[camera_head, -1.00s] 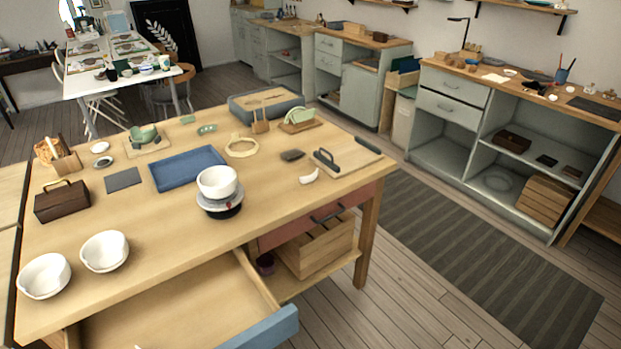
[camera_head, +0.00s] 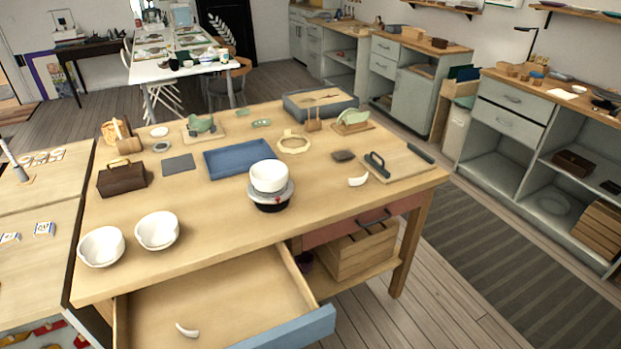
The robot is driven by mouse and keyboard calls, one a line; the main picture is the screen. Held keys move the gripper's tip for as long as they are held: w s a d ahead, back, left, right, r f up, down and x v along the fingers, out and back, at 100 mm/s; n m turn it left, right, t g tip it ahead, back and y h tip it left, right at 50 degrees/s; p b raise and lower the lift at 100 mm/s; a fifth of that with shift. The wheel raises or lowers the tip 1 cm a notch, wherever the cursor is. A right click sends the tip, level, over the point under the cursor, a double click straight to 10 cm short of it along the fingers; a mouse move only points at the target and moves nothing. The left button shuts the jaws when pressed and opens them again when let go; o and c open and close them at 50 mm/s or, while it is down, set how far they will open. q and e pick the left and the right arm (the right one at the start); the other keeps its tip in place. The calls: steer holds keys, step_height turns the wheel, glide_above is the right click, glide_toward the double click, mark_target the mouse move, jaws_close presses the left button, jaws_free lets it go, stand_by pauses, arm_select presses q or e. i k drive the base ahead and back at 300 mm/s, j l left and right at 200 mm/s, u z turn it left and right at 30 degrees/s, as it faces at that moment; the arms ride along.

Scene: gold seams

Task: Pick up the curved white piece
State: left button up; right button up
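A small curved white piece (camera_head: 358,181) lies on the wooden worktable (camera_head: 222,220), right of the stacked white bowl and left of the board with dark handles. A second curved white piece (camera_head: 187,330) lies inside the open drawer (camera_head: 215,300) at the front of the table. Neither piece is touched by anything of mine. Neither of my grippers shows in the head view.
Two white bowls (camera_head: 101,247) stand at the table's front left. Another white bowl (camera_head: 269,176) sits on a small round stand. A blue tray (camera_head: 240,157), a brown toolbox (camera_head: 122,178) and a board (camera_head: 402,160) are on the table. The drawer juts out in front.

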mark_target(352, 181)
steer(key=i+l+u, duration=0.15)
steer(key=l+u, duration=0.2)
steer(key=u, duration=0.15)
steer(key=l+u, duration=0.95)
steer(key=i+j, duration=0.05)
